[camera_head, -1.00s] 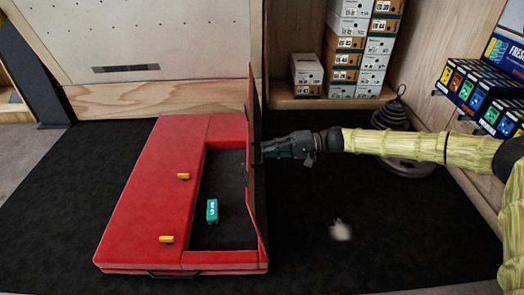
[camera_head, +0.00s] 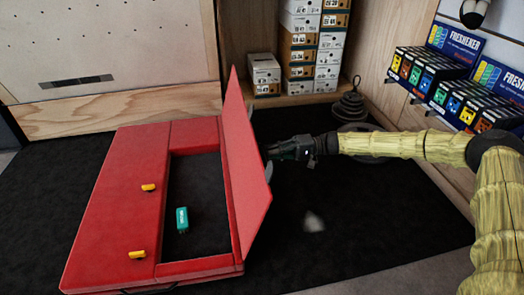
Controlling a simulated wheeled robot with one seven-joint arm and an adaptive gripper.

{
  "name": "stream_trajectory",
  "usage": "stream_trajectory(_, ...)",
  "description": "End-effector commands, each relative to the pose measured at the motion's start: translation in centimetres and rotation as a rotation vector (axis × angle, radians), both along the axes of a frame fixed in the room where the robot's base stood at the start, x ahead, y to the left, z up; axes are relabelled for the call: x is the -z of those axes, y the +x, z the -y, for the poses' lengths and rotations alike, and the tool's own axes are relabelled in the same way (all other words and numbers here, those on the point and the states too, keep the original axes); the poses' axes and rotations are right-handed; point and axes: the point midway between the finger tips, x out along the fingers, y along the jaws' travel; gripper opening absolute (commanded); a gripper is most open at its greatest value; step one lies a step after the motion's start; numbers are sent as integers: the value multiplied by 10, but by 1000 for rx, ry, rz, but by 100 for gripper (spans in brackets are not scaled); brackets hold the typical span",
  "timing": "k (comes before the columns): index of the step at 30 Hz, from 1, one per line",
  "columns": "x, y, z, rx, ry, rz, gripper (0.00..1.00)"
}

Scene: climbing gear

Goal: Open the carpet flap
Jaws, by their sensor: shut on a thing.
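The red mat (camera_head: 110,210) lies on the dark floor at left, with a rectangular dark recess (camera_head: 195,240) in it. Its flap (camera_head: 248,165) stands raised along the recess's right side, leaning a little to the right, its red face showing. My gripper (camera_head: 274,152) is at the flap's right side, about mid-length, shut on the flap. The fingertips are partly hidden behind the flap, so the exact grip point does not show. A small teal box (camera_head: 182,220) sits in the recess.
Two yellow pieces (camera_head: 148,188) lie on the mat's left part. Shoe boxes (camera_head: 300,45) and a dark kettlebell-like stack (camera_head: 350,105) stand at the back. A shelf of coloured boxes (camera_head: 450,85) is at right. Floor right of the flap is mostly clear, with white chalk (camera_head: 314,222).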

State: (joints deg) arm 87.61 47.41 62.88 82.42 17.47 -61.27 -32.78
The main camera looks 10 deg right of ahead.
Motion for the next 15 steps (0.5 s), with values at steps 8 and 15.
stream_trajectory(8, 39, -4, 18, -7, -23, -12, 0)
stream_trajectory(15, 43, -4, 22, -9, -25, -11, 0)
